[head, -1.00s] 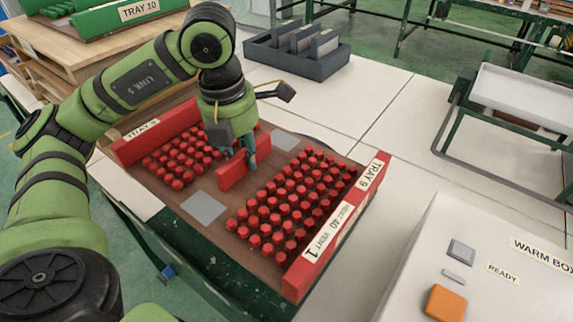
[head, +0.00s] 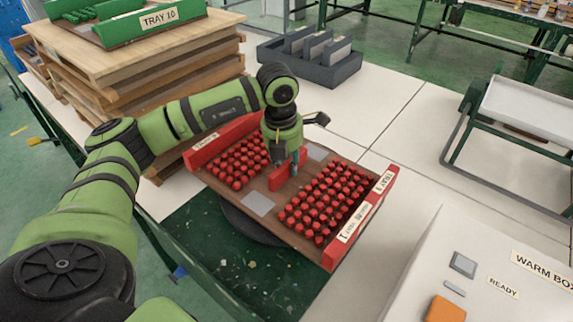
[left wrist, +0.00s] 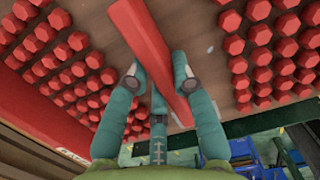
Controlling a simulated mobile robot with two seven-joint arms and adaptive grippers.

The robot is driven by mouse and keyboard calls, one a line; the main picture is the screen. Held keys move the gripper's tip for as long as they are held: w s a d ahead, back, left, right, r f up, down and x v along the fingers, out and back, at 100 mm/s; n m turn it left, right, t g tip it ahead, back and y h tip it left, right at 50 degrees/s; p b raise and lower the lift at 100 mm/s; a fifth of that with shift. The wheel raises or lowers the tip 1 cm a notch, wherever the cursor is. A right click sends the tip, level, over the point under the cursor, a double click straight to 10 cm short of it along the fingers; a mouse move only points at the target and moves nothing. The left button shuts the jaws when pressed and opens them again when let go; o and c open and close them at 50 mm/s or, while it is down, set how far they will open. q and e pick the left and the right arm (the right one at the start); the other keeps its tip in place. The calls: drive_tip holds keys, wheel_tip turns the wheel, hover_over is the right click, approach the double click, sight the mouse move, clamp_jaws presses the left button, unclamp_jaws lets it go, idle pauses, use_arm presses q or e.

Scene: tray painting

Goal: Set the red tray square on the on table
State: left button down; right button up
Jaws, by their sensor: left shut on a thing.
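The red tray (head: 253,177) has a brown floor, red end walls, a "TRAY 9" label and rows of red hexagonal pieces on both sides. My left gripper (head: 291,170) is over its middle, shut on the red centre handle (head: 283,180). In the left wrist view both fingers (left wrist: 158,85) flank the handle (left wrist: 150,50). The tray is turned at an angle to the white table's (head: 385,100) seams. Its right end is over the white top, its near left part over a dark green surface (head: 215,250). I cannot tell whether it touches. My right gripper is out of view.
A dark round disc (head: 240,222) shows under the tray's near left edge. A wooden stack (head: 110,80) with a green tray (head: 120,30) stands at the left. A grey rack (head: 315,68) is behind. The warm box (head: 470,290) is front right. White table between is clear.

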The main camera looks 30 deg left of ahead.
use_arm(q)
drive_tip(key=shift+w+f, duration=0.1)
drive_tip(key=shift+f, duration=0.45)
drive_tip(key=shift+f, duration=0.15)
drive_tip(key=c, duration=1.1)
unclamp_jaws()
drive_tip(key=shift+o, duration=0.2)
